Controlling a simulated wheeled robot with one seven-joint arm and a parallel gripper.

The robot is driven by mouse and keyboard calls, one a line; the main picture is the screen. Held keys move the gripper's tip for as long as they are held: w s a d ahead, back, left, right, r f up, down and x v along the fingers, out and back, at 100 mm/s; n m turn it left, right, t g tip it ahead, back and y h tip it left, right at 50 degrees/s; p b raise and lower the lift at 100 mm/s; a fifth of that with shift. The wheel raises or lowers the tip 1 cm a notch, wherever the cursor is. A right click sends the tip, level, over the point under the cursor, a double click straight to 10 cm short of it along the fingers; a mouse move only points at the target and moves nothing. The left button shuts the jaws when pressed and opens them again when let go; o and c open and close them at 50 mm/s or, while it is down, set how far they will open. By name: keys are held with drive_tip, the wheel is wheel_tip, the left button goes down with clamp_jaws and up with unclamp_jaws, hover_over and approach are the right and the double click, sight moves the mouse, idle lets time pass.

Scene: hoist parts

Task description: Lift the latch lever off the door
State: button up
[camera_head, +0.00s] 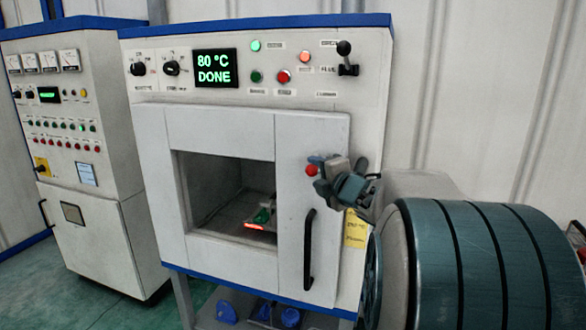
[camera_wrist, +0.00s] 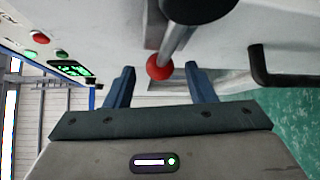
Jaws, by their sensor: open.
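The latch lever is a metal rod with a red ball (camera_head: 311,170) at its end, at the upper right of the oven door (camera_head: 300,140). In the wrist view the lever's rod (camera_wrist: 178,40) runs down from a dark round part to the red ball. My gripper (camera_wrist: 160,72) is open, with one finger on each side of the ball. I see gaps on both sides, so it does not look gripped. In the head view my gripper (camera_head: 322,172) is at the lever and hides most of the rod. The door looks shut.
A black vertical door handle (camera_head: 309,250) is below the lever; it also shows in the wrist view (camera_wrist: 258,65). A small green part (camera_head: 264,214) sits inside behind the window. The display (camera_head: 216,68) reads 80 °C DONE. A control cabinet (camera_head: 85,235) stands left.

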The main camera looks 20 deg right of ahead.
sight(315, 172)
drive_tip(key=shift+w+a+f, duration=0.1)
drive_tip(key=shift+w+f, duration=0.1)
drive_tip(key=shift+w, duration=1.5)
clamp_jaws()
